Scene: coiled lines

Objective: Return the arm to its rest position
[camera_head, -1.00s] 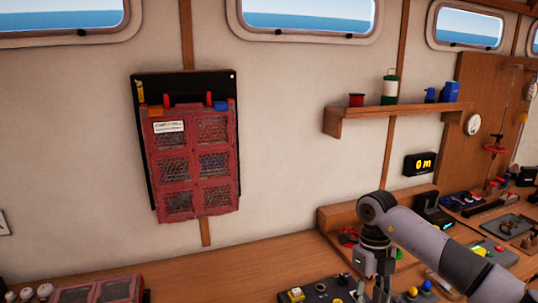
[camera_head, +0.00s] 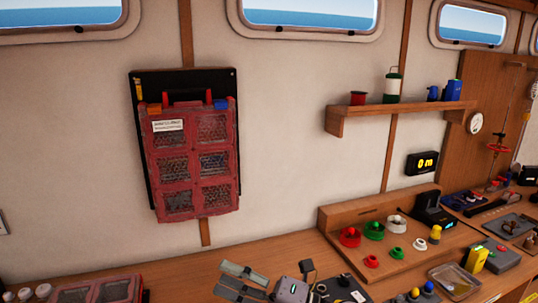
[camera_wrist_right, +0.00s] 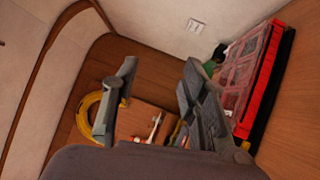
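My right gripper (camera_head: 236,283) is at the bottom centre of the head view, low over the worktop (camera_head: 190,275), with its fingers pointing left. In the right wrist view the gripper (camera_wrist_right: 155,100) has its two fingers well apart with nothing held between them. The rest of the right arm is mostly out of the head view. My left gripper is not in view.
A red compartment case (camera_head: 193,160) hangs on the wall. Another case (camera_head: 97,293) lies at bottom left. A rack with red, green and white knobs (camera_head: 374,231) stands right of the gripper. The wrist view shows a yellow coiled line (camera_wrist_right: 88,118) and a red-edged case (camera_wrist_right: 262,75).

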